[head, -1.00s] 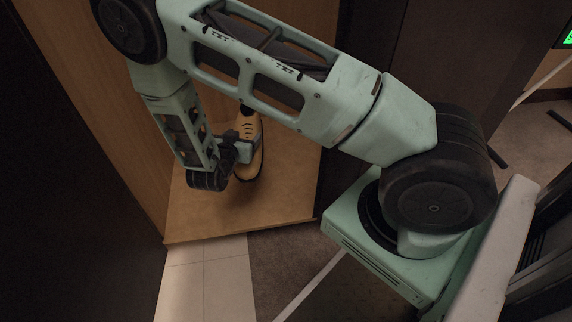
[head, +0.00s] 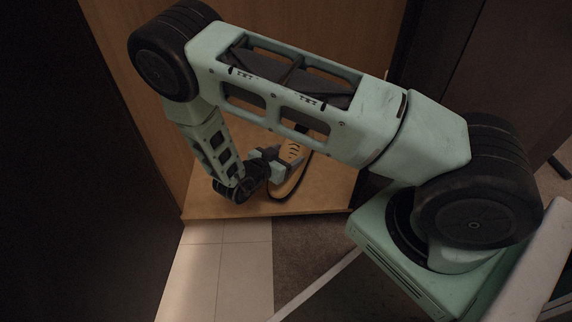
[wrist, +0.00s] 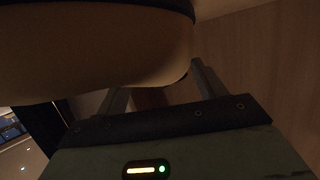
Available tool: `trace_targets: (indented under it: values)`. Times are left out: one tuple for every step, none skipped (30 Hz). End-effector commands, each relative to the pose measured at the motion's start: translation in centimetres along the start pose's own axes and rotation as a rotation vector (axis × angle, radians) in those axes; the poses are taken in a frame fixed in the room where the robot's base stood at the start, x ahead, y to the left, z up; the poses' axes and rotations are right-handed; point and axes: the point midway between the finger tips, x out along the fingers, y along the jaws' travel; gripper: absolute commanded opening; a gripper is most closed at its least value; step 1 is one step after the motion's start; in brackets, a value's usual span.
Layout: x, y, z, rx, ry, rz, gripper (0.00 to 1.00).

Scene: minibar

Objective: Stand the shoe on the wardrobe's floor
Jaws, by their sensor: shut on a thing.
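The tan shoe with a dark sole (head: 290,172) is in my gripper (head: 279,163), inside the open wardrobe. My gripper is shut on it. In the head view the shoe is over the wardrobe's wooden floor (head: 325,190), near the front edge; whether it touches the floor I cannot tell. In the wrist view the shoe (wrist: 90,55) fills the upper left as a large tan shape with a dark band, and the gripper's fingers (wrist: 160,92) reach toward it. My arm hides part of the wardrobe's inside.
Wooden wardrobe walls (head: 130,80) rise behind and left of my arm. A dark panel (head: 60,180) stands at the left. Pale tiles (head: 220,265) and dark carpet (head: 300,255) lie in front of the wardrobe's front edge.

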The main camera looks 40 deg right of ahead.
Motion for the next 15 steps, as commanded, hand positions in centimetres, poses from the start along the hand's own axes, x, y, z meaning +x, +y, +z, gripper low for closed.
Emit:
trace_targets:
  values:
    - [0.41,0.0,1.26,0.0,0.002,0.0,0.25]
    - [0.52,-0.02,1.63,0.0,0.002,0.0,0.25]
    - [0.62,-0.03,1.98,0.001,0.002,-0.001,0.25]
    - [0.66,-0.04,2.1,0.001,0.002,-0.001,0.25]
    - [0.66,-0.05,2.14,0.002,0.002,-0.001,0.25]
    - [0.64,-0.05,2.08,0.002,0.001,-0.001,0.25]
    - [0.62,-0.05,2.0,0.002,0.001,-0.001,0.25]
    - [0.6,-0.05,1.95,0.001,0.001,-0.001,0.25]
    - [0.59,-0.05,1.95,0.001,0.0,-0.001,0.25]
    - [0.59,-0.04,1.96,0.001,0.0,-0.001,0.25]
    - [0.58,-0.03,2.03,0.0,-0.002,-0.001,0.75]
    - [0.58,-0.03,2.03,0.0,-0.002,-0.001,0.86]
    - [0.58,-0.03,2.03,0.0,-0.002,-0.001,0.93]
    - [0.58,-0.03,2.02,0.0,-0.002,-0.001,0.93]
    - [0.58,-0.03,2.01,0.0,-0.001,-0.001,0.93]
